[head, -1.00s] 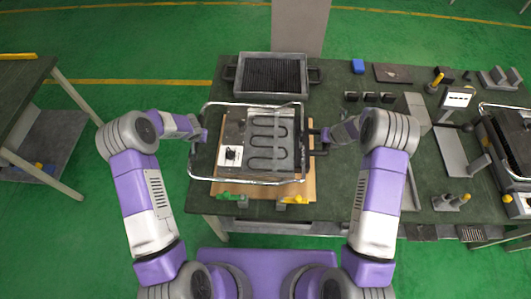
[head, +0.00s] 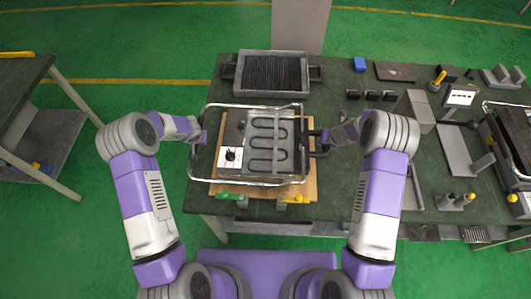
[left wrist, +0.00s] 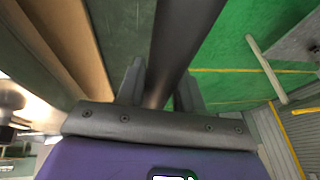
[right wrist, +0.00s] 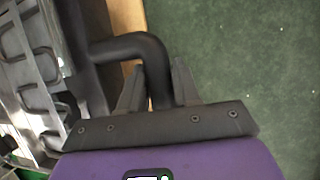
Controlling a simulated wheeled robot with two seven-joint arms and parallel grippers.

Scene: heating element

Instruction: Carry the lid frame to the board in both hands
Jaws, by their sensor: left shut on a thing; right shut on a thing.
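The lid frame (head: 248,185), a silver tube frame, is held roughly level over the wooden board (head: 312,182) in the head view. The looped heating element (head: 268,146) and a white knob panel (head: 230,158) show inside its outline. My left gripper (head: 204,136) is shut on the frame's left side; its wrist view shows a dark bar (left wrist: 180,45) between the fingers. My right gripper (head: 325,138) is shut at the right side, around a black bent handle (right wrist: 130,48). How high the frame is above the board I cannot tell.
A ribbed grey tray (head: 272,55) stands behind the board on the green table (head: 345,205). Green (head: 228,196) and yellow (head: 296,199) clamps sit at the board's front edge. Blocks, fixtures and a dark grill unit (head: 505,150) occupy the table's right side.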

